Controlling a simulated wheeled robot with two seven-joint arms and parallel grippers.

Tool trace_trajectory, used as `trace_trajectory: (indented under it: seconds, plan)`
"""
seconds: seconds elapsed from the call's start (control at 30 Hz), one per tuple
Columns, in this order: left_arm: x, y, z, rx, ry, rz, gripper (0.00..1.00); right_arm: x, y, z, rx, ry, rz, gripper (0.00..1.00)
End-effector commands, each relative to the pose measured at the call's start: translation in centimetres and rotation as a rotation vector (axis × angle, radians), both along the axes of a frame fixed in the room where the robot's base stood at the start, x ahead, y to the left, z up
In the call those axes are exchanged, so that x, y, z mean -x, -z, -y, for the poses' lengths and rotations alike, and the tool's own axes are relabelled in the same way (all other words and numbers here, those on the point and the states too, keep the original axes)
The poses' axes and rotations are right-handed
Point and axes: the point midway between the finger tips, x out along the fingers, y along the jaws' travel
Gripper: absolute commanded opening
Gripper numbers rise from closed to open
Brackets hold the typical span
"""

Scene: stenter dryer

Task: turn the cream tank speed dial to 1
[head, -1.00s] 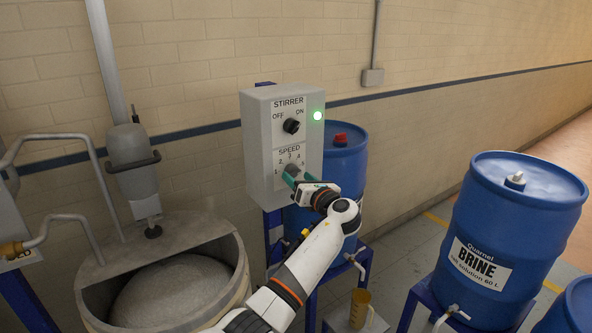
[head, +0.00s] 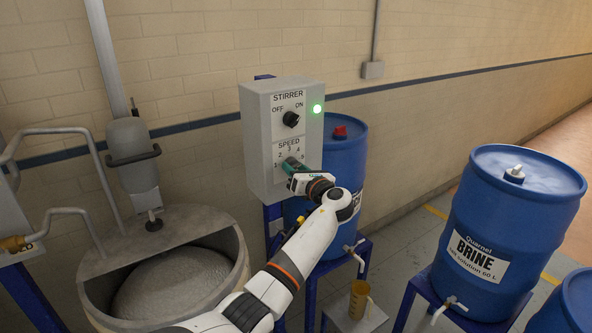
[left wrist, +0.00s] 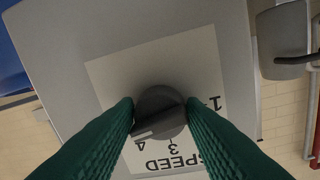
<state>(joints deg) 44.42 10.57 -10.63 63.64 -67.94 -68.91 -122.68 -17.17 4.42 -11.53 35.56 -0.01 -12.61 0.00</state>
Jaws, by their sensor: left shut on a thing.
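The grey stirrer control box (head: 262,150) stands beside the round tank (head: 110,300) and carries a speed scale marked 1 to 5. My left gripper (head: 293,167) is at the speed dial, its fingers hiding most of it in the head view. In the left wrist view, the round grey speed dial (left wrist: 160,112) sits between the green fingertips of my left gripper (left wrist: 160,118), which are shut on its sides. The scale appears upside down there. A pale mark on the dial lies on the side near 4; the 2 and 5 are hidden. My right gripper is out of view.
The black OFF/ON knob (head: 291,119) is just above the speed scale, beside a lit green lamp (head: 317,109). A blue drum (head: 343,150) stands close behind the box at right. A brine drum (head: 510,220) and a tan jug (head: 360,300) are farther right.

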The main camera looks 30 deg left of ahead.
Motion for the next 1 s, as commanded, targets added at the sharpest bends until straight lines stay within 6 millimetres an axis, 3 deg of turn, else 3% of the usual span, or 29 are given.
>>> trace_trajectory:
  seconds: [0.37,1.0]
  plan:
    - [0.0,0.4,0.0,0.073,0.001,0.177,0.14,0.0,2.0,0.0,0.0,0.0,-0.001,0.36]
    - [-0.2,0.8,0.1,0.304,0.0,0.734,0.14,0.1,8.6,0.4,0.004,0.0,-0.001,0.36]
